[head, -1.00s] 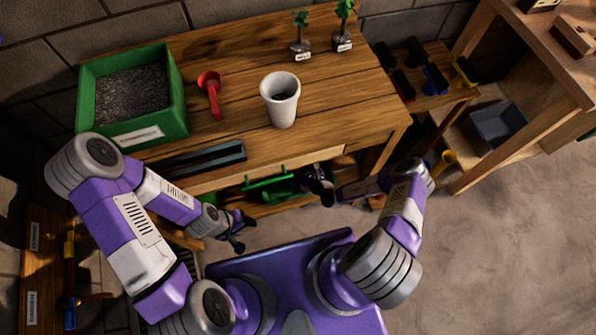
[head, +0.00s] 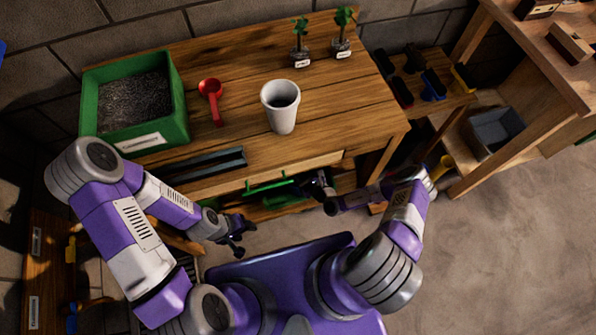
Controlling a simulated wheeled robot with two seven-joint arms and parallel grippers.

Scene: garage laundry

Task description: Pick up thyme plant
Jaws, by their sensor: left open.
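Two small potted plants stand at the back right of the wooden workbench (head: 330,105). The left plant (head: 299,43) and the right plant (head: 342,33) each have green leaves, a dark root or pot part and a white label. The labels are too small to read, so I cannot tell which is thyme. My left gripper (head: 243,240) is open and empty, in front of the bench and below its top, far from both plants. My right gripper (head: 322,185) is by the bench's front edge, dark and small; its jaws are not clear.
A white cup (head: 282,107) stands mid-bench. A red scoop (head: 211,98) lies left of it, beside a green bin (head: 187,105) of dark soil. A black tray (head: 205,163) lies near the front edge. Another wooden bench (head: 540,60) stands at the right.

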